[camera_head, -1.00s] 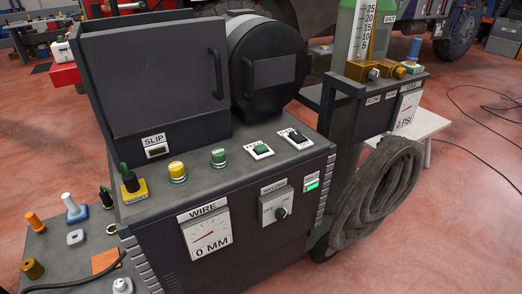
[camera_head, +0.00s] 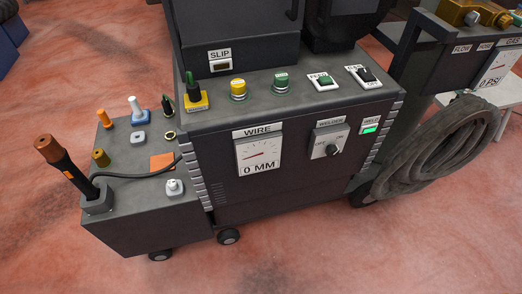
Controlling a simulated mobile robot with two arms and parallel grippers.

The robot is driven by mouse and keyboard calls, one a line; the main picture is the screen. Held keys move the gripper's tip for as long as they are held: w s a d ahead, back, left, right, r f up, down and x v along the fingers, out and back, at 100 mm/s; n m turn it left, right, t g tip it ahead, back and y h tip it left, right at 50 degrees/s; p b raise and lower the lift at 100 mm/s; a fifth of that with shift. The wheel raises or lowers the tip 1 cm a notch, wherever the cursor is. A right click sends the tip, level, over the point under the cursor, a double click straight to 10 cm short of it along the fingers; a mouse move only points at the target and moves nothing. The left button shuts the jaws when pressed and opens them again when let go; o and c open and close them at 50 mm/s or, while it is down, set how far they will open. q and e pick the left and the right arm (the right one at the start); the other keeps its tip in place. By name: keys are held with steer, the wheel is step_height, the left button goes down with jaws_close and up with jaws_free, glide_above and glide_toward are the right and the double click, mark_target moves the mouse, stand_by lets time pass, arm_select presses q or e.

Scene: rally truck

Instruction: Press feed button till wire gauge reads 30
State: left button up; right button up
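The wire gauge (camera_head: 258,152), a white dial under a WIRE label, is on the front of the dark welder cabinet (camera_head: 290,190) and reads 0 MM. On the top panel above it are a yellow round button (camera_head: 238,90), a green round button (camera_head: 280,84) and a green button in a white square frame (camera_head: 323,82). The small labels on these buttons are too blurred to tell surely which one is the feed button. Neither of my grippers shows in the view.
A black switch (camera_head: 365,74), a green-handled lever (camera_head: 192,92) and a WELDER knob (camera_head: 331,149) share the cabinet. A torch (camera_head: 66,165) stands on the lower left shelf. A coiled hose (camera_head: 425,150) hangs at the right. The floor in front is clear.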

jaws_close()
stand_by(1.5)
